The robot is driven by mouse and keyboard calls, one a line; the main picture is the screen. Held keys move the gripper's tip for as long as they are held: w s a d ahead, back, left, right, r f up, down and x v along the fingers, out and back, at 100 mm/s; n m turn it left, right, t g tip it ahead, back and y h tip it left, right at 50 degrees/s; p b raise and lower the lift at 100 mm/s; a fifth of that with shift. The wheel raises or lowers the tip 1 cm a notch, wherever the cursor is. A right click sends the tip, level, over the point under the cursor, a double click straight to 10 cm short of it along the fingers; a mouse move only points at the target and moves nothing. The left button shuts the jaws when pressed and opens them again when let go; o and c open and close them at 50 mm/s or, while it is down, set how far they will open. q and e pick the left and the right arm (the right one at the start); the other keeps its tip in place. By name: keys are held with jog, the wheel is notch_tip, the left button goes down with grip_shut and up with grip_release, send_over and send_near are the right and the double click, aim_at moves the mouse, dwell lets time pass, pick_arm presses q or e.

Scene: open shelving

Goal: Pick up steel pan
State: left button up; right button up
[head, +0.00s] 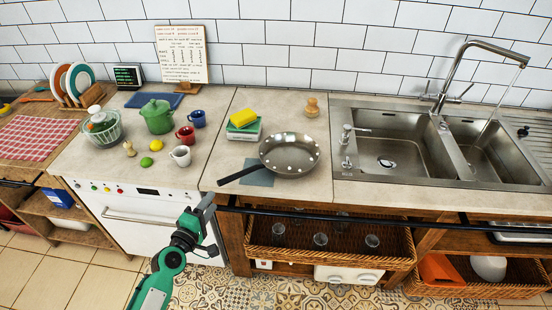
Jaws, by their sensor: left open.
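The steel pan (289,152) sits on the counter left of the sink. Its dark handle (240,176) points to the lower left, toward the counter's front edge, and crosses a grey-blue cloth or mat (260,178). My left gripper (209,205) is in front of the counter by the oven's right side, below and left of the handle's end. It is open, holds nothing that I can see, and appears apart from the pan. My right gripper does not show.
A white mug (180,155) and a green pot (157,117) stand to the left. The sink (388,145) is at the right. A dark rail (300,214) runs along the counter front.

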pick_arm(q)
send_near(230, 176)
jog(key=w, duration=0.2)
jog(key=w+f, duration=0.1)
jog(key=shift+w+d+p, duration=0.1)
jog(key=shift+d+p, duration=0.15)
jog(key=shift+p, duration=0.1)
jog(key=shift+w+d, duration=0.3)
jog(key=shift+w, duration=0.3)
jog(key=x, duration=0.4)
jog(key=shift+w+a+f+p, duration=0.1)
jog(key=shift+f+p, duration=0.05)
jog(key=shift+p, duration=0.15)
jog(key=shift+w, duration=0.25)
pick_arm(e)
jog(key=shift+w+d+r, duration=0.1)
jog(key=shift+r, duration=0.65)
pick_arm(q)
grip_shut()
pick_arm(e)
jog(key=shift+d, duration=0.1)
